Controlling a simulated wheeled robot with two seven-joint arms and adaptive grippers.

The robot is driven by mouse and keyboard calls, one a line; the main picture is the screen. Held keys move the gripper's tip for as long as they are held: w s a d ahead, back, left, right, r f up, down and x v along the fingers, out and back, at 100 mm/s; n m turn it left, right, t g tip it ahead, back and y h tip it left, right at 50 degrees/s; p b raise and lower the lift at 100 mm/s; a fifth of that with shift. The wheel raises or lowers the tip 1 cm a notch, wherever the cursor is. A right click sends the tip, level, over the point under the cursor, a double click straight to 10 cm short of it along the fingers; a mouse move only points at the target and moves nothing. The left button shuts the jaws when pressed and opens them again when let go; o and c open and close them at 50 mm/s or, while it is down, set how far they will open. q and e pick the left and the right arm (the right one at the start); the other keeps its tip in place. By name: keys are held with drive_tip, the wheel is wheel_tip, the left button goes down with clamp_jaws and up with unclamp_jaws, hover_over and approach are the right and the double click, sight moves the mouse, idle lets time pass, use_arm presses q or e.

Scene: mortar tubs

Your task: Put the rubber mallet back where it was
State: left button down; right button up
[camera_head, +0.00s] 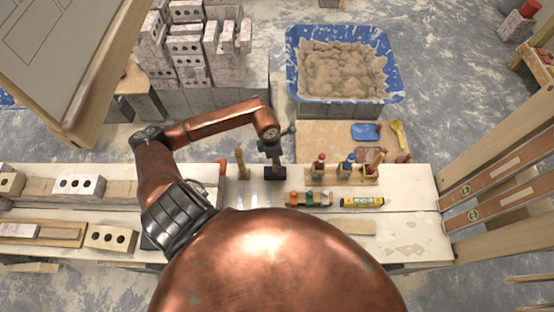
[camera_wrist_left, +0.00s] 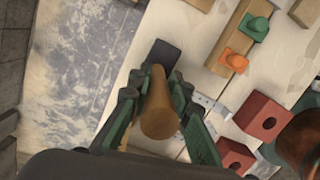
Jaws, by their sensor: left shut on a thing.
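The rubber mallet has a black block head (camera_head: 275,173), low over or on the pale plank bench (camera_head: 412,217). In the left wrist view, its round wooden handle (camera_wrist_left: 158,108) points up at the camera, with the dark head (camera_wrist_left: 163,56) beyond it. My left gripper (camera_head: 273,155) is shut on the handle, one finger on each side; the fingers also show in the left wrist view (camera_wrist_left: 158,98). I cannot tell whether the head touches the bench. My right gripper is not in view.
An upright wooden piece (camera_head: 241,163) stands close left of the mallet. A blue mortar tub (camera_head: 393,72) stands behind.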

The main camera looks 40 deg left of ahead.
use_arm(q)
drive_tip(key=shift+f+b, duration=0.3)
drive_tip(key=shift+f, duration=0.1)
drive_tip(key=c, duration=1.7)
unclamp_jaws()
drive_tip(key=r, duration=0.8)
drive_tip(key=s+a+r, duration=0.1)
drive_tip(key=r, duration=0.3)
drive_tip(key=shift+s, duration=0.1)
drive_tip(key=shift+d, duration=0.1)
